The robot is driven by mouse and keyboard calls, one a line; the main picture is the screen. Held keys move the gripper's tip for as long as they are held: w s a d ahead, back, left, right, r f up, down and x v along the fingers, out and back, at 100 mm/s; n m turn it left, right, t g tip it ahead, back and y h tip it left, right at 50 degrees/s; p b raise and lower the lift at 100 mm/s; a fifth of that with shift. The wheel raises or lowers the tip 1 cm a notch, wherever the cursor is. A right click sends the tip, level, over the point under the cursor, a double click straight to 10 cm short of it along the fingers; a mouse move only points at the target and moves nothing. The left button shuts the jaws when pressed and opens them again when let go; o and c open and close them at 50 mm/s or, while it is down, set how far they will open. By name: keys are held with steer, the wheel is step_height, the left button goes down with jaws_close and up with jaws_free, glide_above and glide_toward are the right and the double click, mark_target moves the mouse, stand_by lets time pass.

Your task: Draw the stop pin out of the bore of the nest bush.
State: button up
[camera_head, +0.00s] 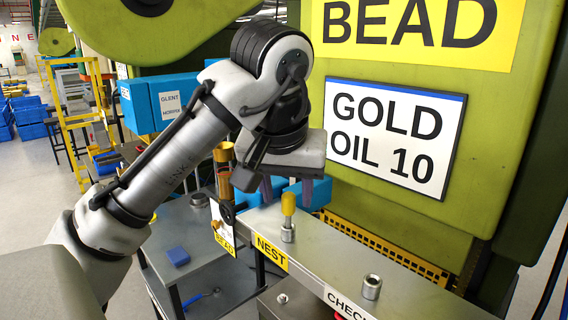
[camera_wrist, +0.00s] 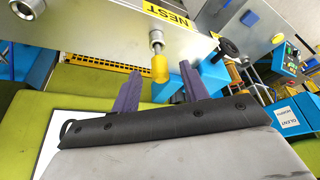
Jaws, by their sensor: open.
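The stop pin (camera_head: 288,204) has a yellow grip and stands upright in the nest bush (camera_head: 287,233), a small steel collar on the grey rail behind the yellow NEST label (camera_head: 271,252). How deep it sits in the bore is hidden. My gripper (camera_head: 286,198) points down above the bush, open and empty, with its purple fingers on either side of the grip's top in the picture. In the wrist view the yellow grip (camera_wrist: 160,69) shows between the open fingertips (camera_wrist: 162,70), apart from both. Whether it is fully between them in depth, I cannot tell.
A second steel bush (camera_head: 371,287) stands on the rail by the CHECK label (camera_head: 349,303). A brass-coloured cylinder (camera_head: 223,170) stands left of my gripper. A blue block (camera_head: 178,256) lies on the lower table. The green press body rises close behind the rail.

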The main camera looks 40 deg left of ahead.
mark_target(289, 211)
steer(key=x, duration=0.5)
steer(key=shift+w+f, duration=0.1)
steer(key=shift+f, duration=0.2)
steer(key=shift+c, duration=0.4)
jaws_close()
